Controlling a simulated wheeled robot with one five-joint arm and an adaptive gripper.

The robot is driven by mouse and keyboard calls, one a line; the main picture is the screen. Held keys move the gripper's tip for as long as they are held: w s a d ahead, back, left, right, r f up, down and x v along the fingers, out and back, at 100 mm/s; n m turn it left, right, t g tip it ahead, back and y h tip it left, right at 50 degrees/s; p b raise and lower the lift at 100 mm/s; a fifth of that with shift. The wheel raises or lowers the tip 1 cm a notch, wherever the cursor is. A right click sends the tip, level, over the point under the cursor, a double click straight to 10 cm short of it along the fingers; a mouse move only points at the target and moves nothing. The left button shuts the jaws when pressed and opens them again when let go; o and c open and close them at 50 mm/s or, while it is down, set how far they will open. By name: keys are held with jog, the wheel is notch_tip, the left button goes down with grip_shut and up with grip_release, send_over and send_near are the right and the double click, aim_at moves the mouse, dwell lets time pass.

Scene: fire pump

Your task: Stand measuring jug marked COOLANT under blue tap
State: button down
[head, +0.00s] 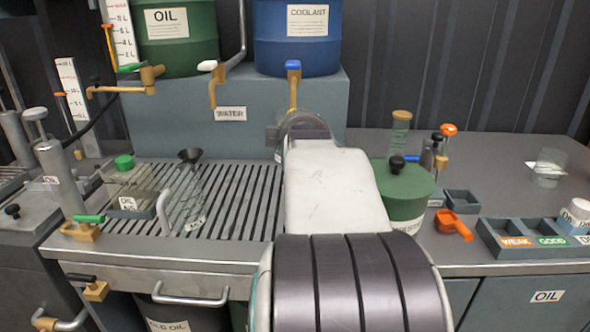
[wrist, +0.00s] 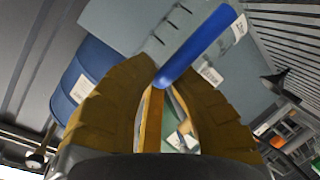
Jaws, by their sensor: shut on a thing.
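My gripper (wrist: 160,95) is shut on the blue upright handle of a clear measuring jug (wrist: 200,45). Dark scale marks and a small white label show on its clear wall in the wrist view; I cannot read the label. In the head view my arm hides the jug and fingertips. The blue tap (head: 293,66) has a blue lever and a brass spout pointing down, in front of the blue COOLANT drum (head: 270,40). My wrist is just below the spout in the picture. Whether the jug touches the bench, I cannot tell.
A white-levered tap (head: 210,75) is beside the blue one. A green drum (head: 405,190) stands close on the right.

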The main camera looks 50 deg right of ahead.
notch_tip(320, 180, down, 7)
jog(key=b, duration=0.2)
jog(key=shift+f, duration=0.15)
jog(key=shift+f+b, duration=0.2)
jog(key=shift+b, duration=0.1)
jog(key=c, duration=1.3)
grip_release()
jog(key=shift+c, duration=0.2)
jog(key=shift+r, duration=0.15)
